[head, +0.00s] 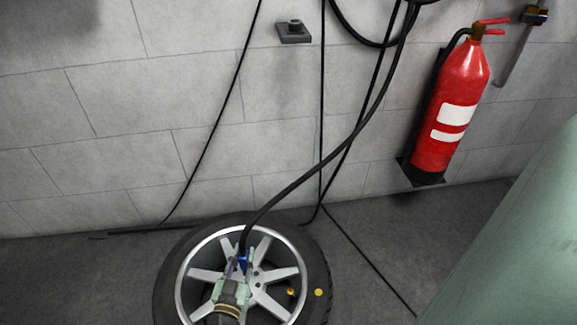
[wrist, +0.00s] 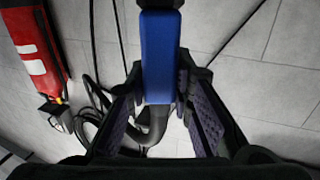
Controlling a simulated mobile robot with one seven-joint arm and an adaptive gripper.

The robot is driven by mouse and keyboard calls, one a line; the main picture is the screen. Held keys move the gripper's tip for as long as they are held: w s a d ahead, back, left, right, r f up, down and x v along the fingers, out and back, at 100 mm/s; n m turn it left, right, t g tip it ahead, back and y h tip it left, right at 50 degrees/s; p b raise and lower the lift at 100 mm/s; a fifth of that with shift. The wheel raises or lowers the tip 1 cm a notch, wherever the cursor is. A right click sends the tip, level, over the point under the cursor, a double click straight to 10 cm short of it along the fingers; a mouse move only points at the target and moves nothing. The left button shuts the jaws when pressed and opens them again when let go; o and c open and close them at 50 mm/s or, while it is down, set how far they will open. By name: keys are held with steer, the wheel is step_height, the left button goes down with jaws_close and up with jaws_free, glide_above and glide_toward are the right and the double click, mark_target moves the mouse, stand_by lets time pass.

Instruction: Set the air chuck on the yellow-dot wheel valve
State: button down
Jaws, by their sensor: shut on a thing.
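My gripper (head: 238,268) is shut on the air chuck, whose blue body (head: 243,262) shows between the fingers over the wheel's middle. In the wrist view the blue chuck (wrist: 159,60) stands between the two dark finger pads (wrist: 158,108). A black hose (head: 310,172) runs up from the chuck. The wheel (head: 172,275) lies flat on the floor, with silver spokes and a black tyre. A yellow dot (head: 319,292) is on its right side, with a small brass-coloured valve (head: 291,292) just inward of it. The chuck is left of and apart from this valve. The chuck's lower end is hidden.
A red fire extinguisher (head: 451,110) hangs on the grey block wall at the right. A green rounded body (head: 515,245) fills the lower right. A small dark wall bracket (head: 293,32) is above. Loose black cables hang along the wall and cross the floor.

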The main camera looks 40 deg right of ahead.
steer(key=s+d+f+m+g+h+b, duration=0.4)
steer(key=s+d+f+m+g+b, duration=0.1)
steer(key=s+d+g, duration=0.35)
steer(key=shift+t, duration=0.45)
steer(key=shift+s+d+f+b, duration=0.15)
steer(key=shift+f+b, duration=0.35)
steer(key=shift+f, duration=0.35)
steer(key=shift+d+f+b, duration=0.15)
steer(key=shift+f+b, duration=0.3)
steer(key=shift+f, duration=0.45)
steer(key=shift+s+d+f+b, duration=0.15)
steer(key=shift+f+b, duration=0.35)
steer(key=shift+f, duration=0.35)
steer(key=shift+w, duration=0.1)
steer(key=shift+a+b, duration=0.1)
steer(key=shift+b, duration=0.65)
steer(key=shift+f+b, duration=0.65)
steer(key=shift+b, duration=0.15)
steer(key=c, duration=1.7)
jaws_free()
